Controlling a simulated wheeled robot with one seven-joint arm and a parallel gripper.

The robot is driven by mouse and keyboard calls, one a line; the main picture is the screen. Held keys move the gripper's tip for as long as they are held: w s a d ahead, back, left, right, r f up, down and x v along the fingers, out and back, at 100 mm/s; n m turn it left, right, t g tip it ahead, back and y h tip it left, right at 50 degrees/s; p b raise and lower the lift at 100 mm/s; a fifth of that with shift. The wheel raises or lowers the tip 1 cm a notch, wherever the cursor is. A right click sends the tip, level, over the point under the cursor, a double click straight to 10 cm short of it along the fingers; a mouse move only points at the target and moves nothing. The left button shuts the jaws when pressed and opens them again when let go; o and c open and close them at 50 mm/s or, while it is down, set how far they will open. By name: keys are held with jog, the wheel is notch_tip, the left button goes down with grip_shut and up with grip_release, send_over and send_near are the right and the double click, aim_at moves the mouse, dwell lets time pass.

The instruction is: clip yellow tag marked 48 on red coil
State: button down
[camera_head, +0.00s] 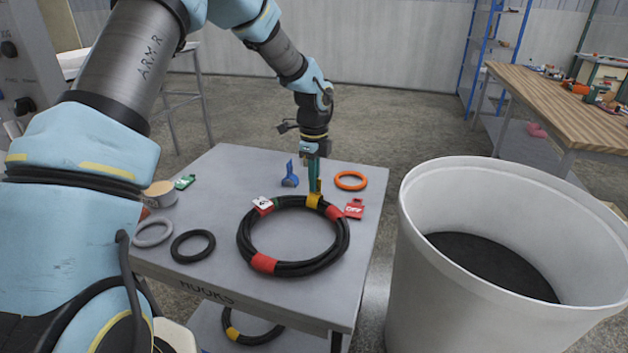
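A black coil with red bands (263,263) lies flat on the grey table. My gripper (315,186) points straight down at the far side of this coil, its fingers close together. A yellow piece, which looks like the yellow tag (314,200), is at the fingertips and against the coil's far rim. No number is readable on it. I cannot tell whether it is around the hose or only touching it. A white and red tag (263,205) and a red tag (354,209) are at the coil's rim on either side. A small green patch shows beside the white tag.
The grey table (215,278) also carries a blue clamp (290,176), an orange ring (350,181), a green tag (185,182), a grey ring (153,233) and a black ring (193,246). A large white bin (420,270) stands close on the right. Another coil (252,336) is below.

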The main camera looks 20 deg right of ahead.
jog(key=shift+f+b, duration=0.3)
jog(key=shift+f, duration=0.35)
dwell(0.5)
jog(key=c, duration=1)
grip_release()
notch_tip(320, 180, up, 11)
jog(key=shift+f+b, duration=0.1)
jog(key=shift+b, duration=0.9)
jog(key=s+a+f+n, duration=0.1)
jog(key=s+a+n, duration=0.1)
jog(key=a+n, duration=1.6)
jog(key=s+a+n, duration=0.3)
jog(key=a, duration=0.3)
jog(key=s+a+f+n+t, duration=0.1)
jog(key=s+a+n, duration=0.2)
jog(key=a, duration=0.3)
jog(key=s+a+n, duration=0.3)
jog(key=a, duration=0.3)
jog(key=shift+s+a+f+t, duration=0.1)
jog(key=shift+a+f+t, duration=0.15)
jog(key=shift+f+t, duration=0.1)
